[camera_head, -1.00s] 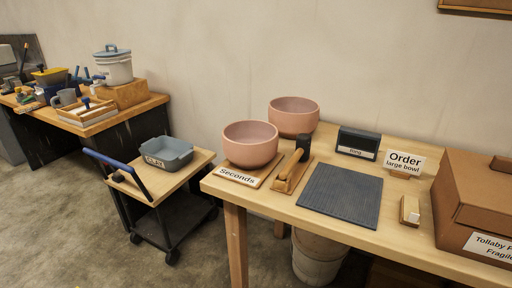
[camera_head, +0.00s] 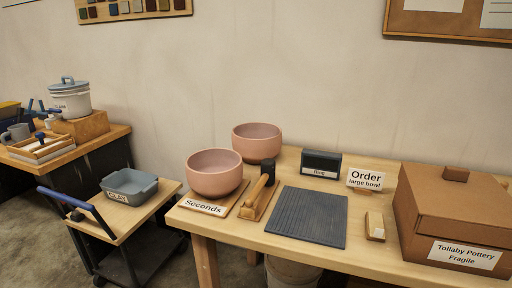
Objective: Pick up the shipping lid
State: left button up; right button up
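The shipping lid (camera_head: 462,186) is the brown top of the cardboard-coloured shipping box (camera_head: 420,226) at the right end of the wooden table. It sits on the box and has a small brown block handle (camera_head: 455,174) on top. The box front carries a white label (camera_head: 464,254) reading "Tollaby Pottery Fragile". The lid's right edge is close to the picture's edge. Neither of my grippers shows in the head view.
On the table (camera_head: 232,235) stand two pink bowls (camera_head: 214,174) (camera_head: 257,142), a wooden mallet (camera_head: 258,193), a dark ribbed mat (camera_head: 308,217), a "Ring" block (camera_head: 321,162), an "Order large bowl" sign (camera_head: 366,180) and a small brush (camera_head: 375,226). A cart (camera_head: 150,205) with a clay tub (camera_head: 129,187) stands left.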

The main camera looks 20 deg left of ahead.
aim_at(462, 187)
jog(key=u, duration=3.45)
jog(key=k, duration=2.35)
jog(key=z, duration=0.15)
